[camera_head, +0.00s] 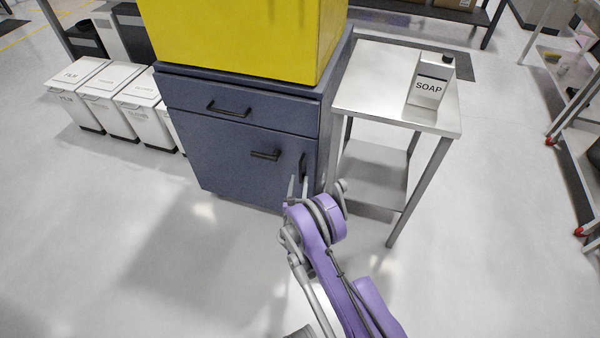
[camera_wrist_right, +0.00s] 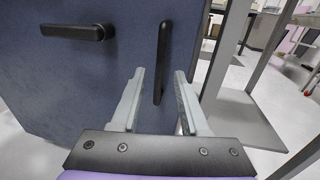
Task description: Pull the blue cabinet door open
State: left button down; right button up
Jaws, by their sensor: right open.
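The blue cabinet door (camera_head: 225,165) is the large lower front panel of the cabinet and looks shut. A vertical black handle (camera_head: 302,163) is near its right edge, and a horizontal black handle (camera_head: 265,154) is to the left of that. My right gripper (camera_head: 298,181) is open and empty in front of the door's right side. In the right wrist view, the vertical handle (camera_wrist_right: 163,60) lines up between the two fingertips (camera_wrist_right: 159,72); I cannot tell whether they touch it or how deep it sits. My left gripper is not in view.
A drawer (camera_head: 260,112) is above the door, and a yellow box (camera_head: 240,35) stands on the cabinet. A metal table (camera_head: 385,85) with a soap container (camera_head: 430,85) stands close on the right. White bins (camera_head: 140,92) are at left. The floor in front is clear.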

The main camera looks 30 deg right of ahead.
aim_at(300, 173)
jog(key=shift+x, duration=2.35)
grip_shut()
